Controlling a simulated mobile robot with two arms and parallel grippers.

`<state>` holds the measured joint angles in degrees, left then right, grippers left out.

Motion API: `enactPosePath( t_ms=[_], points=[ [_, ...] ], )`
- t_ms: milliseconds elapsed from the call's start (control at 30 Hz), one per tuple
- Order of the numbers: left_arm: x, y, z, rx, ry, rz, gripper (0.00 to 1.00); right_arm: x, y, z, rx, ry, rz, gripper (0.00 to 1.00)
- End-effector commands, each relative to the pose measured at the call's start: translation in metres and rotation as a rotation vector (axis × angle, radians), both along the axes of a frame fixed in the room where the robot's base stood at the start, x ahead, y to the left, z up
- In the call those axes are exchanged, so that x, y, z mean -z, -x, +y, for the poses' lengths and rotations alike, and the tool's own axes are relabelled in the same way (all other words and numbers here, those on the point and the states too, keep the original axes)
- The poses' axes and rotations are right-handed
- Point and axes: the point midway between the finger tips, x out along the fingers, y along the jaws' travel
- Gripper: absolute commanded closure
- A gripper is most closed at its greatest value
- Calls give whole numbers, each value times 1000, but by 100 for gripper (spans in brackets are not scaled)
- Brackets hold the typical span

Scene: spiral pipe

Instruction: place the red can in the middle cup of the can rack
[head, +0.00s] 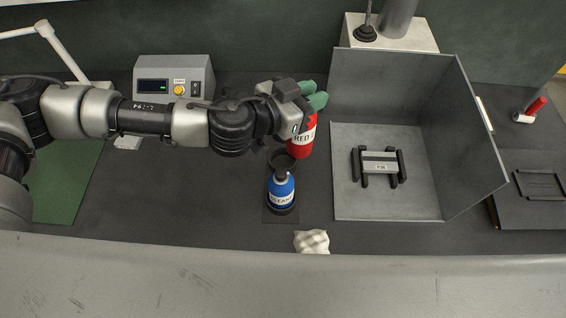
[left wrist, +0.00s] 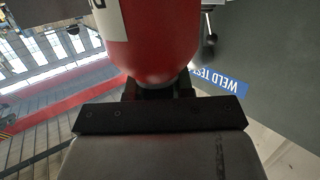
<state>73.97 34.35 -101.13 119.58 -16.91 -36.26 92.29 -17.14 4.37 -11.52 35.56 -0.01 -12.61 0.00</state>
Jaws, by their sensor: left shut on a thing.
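The can hangs about upright, just right of an open black cup of the can rack (head: 281,160) in the head view. I cannot tell its exact height above the rack. A blue can (head: 281,188) stands in the rack's front cup. My left arm hides the area behind the open cup. In the left wrist view the red can (left wrist: 160,40) fills the upper middle. My right gripper is not in view.
A grey-walled box corner (head: 400,130) with a small black-and-grey fixture (head: 379,167) stands to the right. A crumpled pale cloth (head: 311,241) lies in front of the rack. A control box (head: 174,80) is at the back left.

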Motion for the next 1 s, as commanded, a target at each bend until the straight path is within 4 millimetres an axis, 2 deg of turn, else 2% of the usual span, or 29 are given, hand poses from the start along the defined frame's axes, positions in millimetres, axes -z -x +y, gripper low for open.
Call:
enactPosePath(
  t_ms=[133,400,1000],
  points=[
    [-6,-2,-19,101,-5,-13,100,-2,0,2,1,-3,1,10],
    [-6,-3,-54,323,1,-4,100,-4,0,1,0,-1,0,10],
    [4,-9,-80,534,13,8,100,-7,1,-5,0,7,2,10]
  ],
)
